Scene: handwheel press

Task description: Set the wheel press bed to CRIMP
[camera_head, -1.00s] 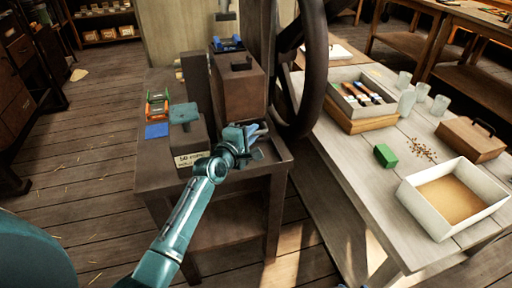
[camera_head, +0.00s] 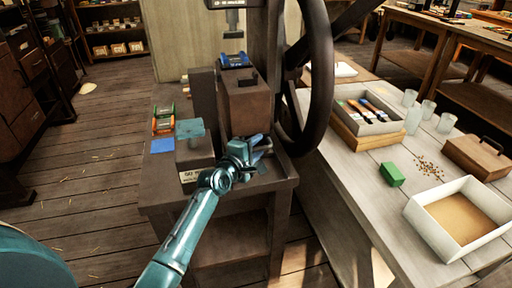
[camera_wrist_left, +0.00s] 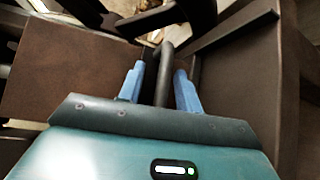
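The press stands on a dark bench (camera_head: 155,192), with a large dark handwheel (camera_head: 328,85) on its right side. A dark brown block (camera_head: 245,105) with a small handle on top stands at its middle, and a blue piece (camera_head: 236,61) lies behind it. My left gripper (camera_head: 260,146) is in front of the block, left of the wheel's lower rim. In the left wrist view the blue fingers (camera_wrist_left: 160,86) are apart, with a dark bar (camera_wrist_left: 163,78) between them; small gaps show on both sides. I cannot tell which part the bar belongs to. My right gripper is not in view.
A plate with unreadable lettering (camera_head: 192,176) is on the bench front. An orange-green item (camera_head: 163,121) and a blue square (camera_head: 162,146) lie at its left. The right table holds a grey tray (camera_head: 372,128), a green block (camera_head: 391,174) and a white box (camera_head: 440,238).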

